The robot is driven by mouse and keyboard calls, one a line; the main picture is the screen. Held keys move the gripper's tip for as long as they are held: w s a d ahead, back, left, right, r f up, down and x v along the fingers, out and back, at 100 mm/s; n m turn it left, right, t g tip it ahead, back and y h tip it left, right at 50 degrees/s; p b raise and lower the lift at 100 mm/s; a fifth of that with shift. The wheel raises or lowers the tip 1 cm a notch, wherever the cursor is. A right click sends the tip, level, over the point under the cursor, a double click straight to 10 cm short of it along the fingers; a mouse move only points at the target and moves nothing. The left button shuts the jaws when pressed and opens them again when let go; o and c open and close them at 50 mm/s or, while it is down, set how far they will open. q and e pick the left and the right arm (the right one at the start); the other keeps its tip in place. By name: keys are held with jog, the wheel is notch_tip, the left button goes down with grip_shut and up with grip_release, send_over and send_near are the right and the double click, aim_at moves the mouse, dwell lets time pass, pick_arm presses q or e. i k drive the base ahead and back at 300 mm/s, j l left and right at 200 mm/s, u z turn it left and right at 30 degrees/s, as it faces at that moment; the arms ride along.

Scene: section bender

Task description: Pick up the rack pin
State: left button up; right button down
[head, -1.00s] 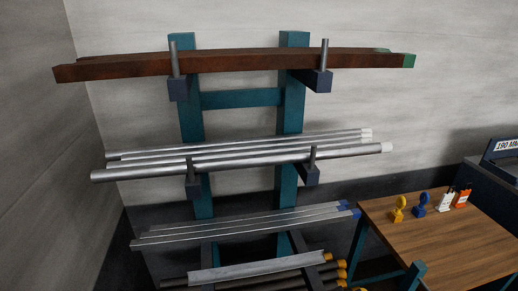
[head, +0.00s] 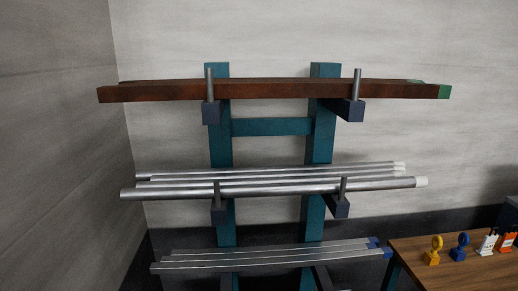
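Upright grey rack pins stand at the ends of the dark blue arms of a teal storage rack (head: 319,150). On the top level are a left pin (head: 210,84) and a right pin (head: 357,85), both in front of rust-brown bars (head: 280,90). I cannot tell which pin the task means. Neither of my grippers is in view.
A lower level holds flat silver sections (head: 265,256) with blue ends. A wooden table (head: 440,258) at the lower right carries a yellow piece (head: 434,250), a blue piece (head: 460,246) and small white and orange items (head: 488,242). A wall closes off the left.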

aim_at(436, 247)
jog(key=l+z, duration=0.35)
jog(key=l, duration=0.45)
jog(key=l+u, duration=0.25)
jog(key=u, duration=0.2)
jog(key=l+u, duration=0.25)
jog(key=u, duration=0.15)
jog(key=l+u, duration=0.2)
jog(key=l, duration=0.2)
jog(key=k+l+u, duration=0.2)
jog(key=l, duration=0.25)
jog(key=k+l, duration=0.1)
jog(key=l, duration=0.3)
jog(key=l+u, duration=0.1)
jog(key=l, duration=0.35)
jog(key=k+j, duration=0.05)
